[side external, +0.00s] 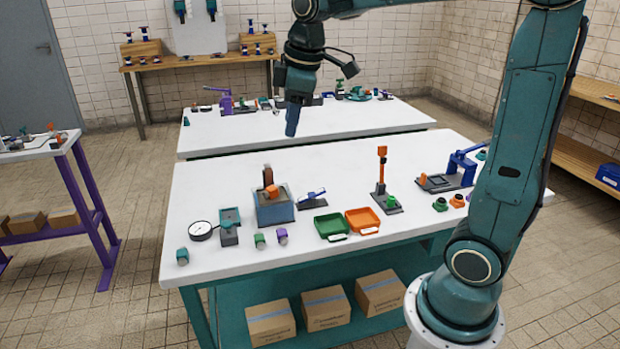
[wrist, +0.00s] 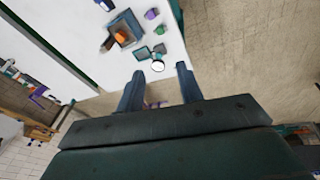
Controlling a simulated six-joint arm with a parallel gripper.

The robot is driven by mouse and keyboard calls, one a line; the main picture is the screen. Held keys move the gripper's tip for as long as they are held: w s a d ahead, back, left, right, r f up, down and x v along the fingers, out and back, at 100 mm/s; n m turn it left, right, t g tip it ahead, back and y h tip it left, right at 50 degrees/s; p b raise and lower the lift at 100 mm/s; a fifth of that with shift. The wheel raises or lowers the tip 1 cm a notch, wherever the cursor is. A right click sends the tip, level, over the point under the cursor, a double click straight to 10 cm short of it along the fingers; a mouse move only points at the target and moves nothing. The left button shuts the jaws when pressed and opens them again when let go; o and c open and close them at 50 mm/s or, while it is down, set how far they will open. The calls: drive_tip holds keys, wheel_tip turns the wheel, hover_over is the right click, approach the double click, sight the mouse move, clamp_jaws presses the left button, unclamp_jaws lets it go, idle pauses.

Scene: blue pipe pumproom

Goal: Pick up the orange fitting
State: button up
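A small orange fitting (side external: 457,201) sits at the right of the front white table (side external: 335,170), beside a green fitting (side external: 440,204). Another orange piece (side external: 271,191) sits on a blue box (side external: 275,208) left of centre; it also shows in the wrist view (wrist: 121,37). I cannot tell for certain which orange piece is the named fitting. My gripper (side external: 292,134) hangs in the air above the tables, away from both orange pieces. In the wrist view my gripper (wrist: 160,69) has its two fingers wide apart with nothing held between them.
A dial gauge (side external: 201,230), a green tray (side external: 331,226), an orange tray (side external: 363,220), an orange-topped post (side external: 381,165) and a blue press (side external: 455,170) stand on the front table. A second white table (side external: 300,125) is behind. Its front part is clear.

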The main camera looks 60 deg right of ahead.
drive_tip(key=w+d+f+n+g, duration=0.3)
drive_tip(key=w+d+f+n, duration=0.4)
drive_tip(key=w+d+f, duration=0.6)
drive_tip(key=w, duration=0.3)
drive_tip(key=shift+d+f+y, duration=0.15)
drive_tip(key=shift+d+y, duration=0.05)
drive_tip(key=shift+y, duration=0.1)
drive_tip(key=shift+w+f, duration=0.1)
hover_over(272, 188)
drive_tip(key=shift+w+f, duration=0.15)
drive_tip(key=shift+f, duration=1.95)
drive_tip(key=shift+w+f, duration=0.1)
drive_tip(key=shift+f, duration=2)
drive_tip(key=shift+s+f, duration=0.15)
drive_tip(key=shift+f, duration=2.45)
clamp_jaws()
